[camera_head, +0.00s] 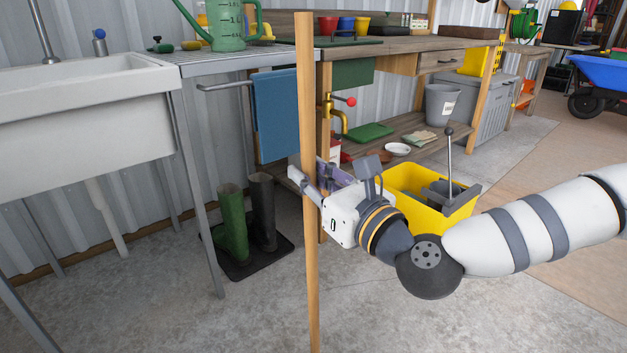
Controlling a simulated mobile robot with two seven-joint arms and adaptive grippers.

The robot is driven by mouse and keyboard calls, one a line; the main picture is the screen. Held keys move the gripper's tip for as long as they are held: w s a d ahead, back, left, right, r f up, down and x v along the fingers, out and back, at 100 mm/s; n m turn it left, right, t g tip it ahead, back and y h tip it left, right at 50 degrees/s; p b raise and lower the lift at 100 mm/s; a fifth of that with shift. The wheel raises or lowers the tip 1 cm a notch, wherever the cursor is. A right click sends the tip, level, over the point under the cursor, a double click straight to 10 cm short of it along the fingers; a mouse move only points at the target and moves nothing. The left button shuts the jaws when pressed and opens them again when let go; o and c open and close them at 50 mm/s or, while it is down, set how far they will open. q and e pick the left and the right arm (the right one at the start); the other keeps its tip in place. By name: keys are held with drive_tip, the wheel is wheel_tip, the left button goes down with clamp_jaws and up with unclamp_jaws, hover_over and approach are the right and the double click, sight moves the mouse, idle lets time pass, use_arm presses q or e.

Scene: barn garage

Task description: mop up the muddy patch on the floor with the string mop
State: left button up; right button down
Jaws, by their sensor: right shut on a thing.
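The string mop's wooden handle (305,100) stands nearly upright in the middle of the head view. It runs from near the top edge down past the bottom edge. The mop's string head is out of view below. My right gripper (309,187), its arm coming in from the right, is shut on the handle around its middle. My left gripper is not in view. No muddy patch shows on the visible floor (190,310).
A yellow mop bucket (405,178) stands behind my right arm. Green and dark boots (233,225) stand on a black tray left of the handle. A white sink (85,110) and a workbench (430,44) line the wall. The concrete at front left is clear.

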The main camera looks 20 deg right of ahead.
sight(312, 117)
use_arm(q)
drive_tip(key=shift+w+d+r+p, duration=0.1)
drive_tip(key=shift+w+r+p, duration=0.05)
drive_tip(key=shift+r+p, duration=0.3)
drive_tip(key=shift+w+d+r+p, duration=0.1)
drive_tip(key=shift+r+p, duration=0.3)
use_arm(e)
drive_tip(key=shift+r, duration=1.7)
wheel_tip(312, 117, up, 6)
drive_tip(key=p, duration=0.4)
drive_tip(key=shift+r, duration=0.2)
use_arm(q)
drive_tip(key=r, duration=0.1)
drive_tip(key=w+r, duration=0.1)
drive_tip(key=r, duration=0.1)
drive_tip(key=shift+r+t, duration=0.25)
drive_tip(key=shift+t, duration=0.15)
use_arm(e)
drive_tip(key=shift+f, duration=0.15)
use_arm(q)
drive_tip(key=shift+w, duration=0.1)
